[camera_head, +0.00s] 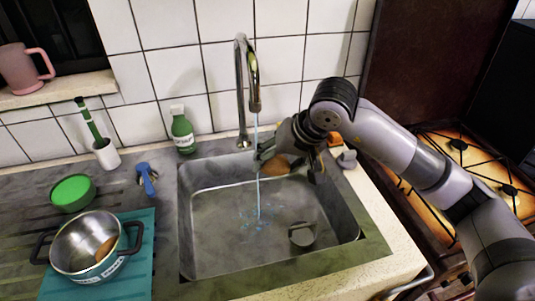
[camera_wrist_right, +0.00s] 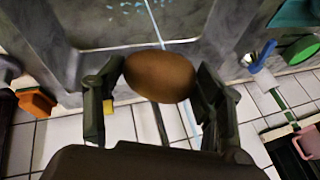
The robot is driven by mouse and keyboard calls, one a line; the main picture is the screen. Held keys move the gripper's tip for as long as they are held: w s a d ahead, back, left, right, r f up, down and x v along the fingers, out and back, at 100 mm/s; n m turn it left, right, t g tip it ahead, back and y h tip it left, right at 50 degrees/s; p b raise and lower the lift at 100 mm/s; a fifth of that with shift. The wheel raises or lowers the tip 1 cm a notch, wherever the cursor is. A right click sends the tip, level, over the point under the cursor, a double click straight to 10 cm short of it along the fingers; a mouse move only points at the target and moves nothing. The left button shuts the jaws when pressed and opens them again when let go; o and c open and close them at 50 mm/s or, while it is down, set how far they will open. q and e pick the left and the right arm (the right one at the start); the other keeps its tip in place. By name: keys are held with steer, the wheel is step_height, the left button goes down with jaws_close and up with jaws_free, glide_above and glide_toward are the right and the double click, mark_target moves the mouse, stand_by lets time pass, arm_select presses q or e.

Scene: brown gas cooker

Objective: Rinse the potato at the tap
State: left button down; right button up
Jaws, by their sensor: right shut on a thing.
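A brown potato (camera_head: 276,166) is between the fingers of my right gripper (camera_head: 289,163), which is shut on it above the sink (camera_head: 215,259). The potato (camera_wrist_right: 160,76) also shows between both fingers in the right wrist view. The metal tap (camera_head: 253,90) is running. Its thin water stream (camera_head: 258,190) falls close by the potato's left side in the head view and splashes on the sink floor. I cannot tell whether the stream touches the potato. My left gripper is not in view.
A pot (camera_head: 70,243) with a brown, potato-like item (camera_head: 106,249) inside stands on a teal mat (camera_head: 139,262) at left. A green bottle (camera_head: 182,132), a brush in a white holder (camera_head: 106,155) and a blue-handled item (camera_head: 147,178) stand nearby. A gas cooker (camera_head: 455,170) is at right.

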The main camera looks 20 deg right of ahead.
steer(key=s, duration=0.2)
steer(key=s+b, duration=0.1)
steer(key=s, duration=0.1)
steer(key=shift+a, duration=0.3)
steer(key=shift+r, duration=0.1)
stand_by(1.0)
steer(key=s+r, duration=0.4)
steer(key=shift+s+a+p, duration=0.35)
steer(key=shift+s+p, duration=0.05)
steer(key=shift+p, duration=0.05)
steer(key=shift+f, duration=0.15)
stand_by(0.5)
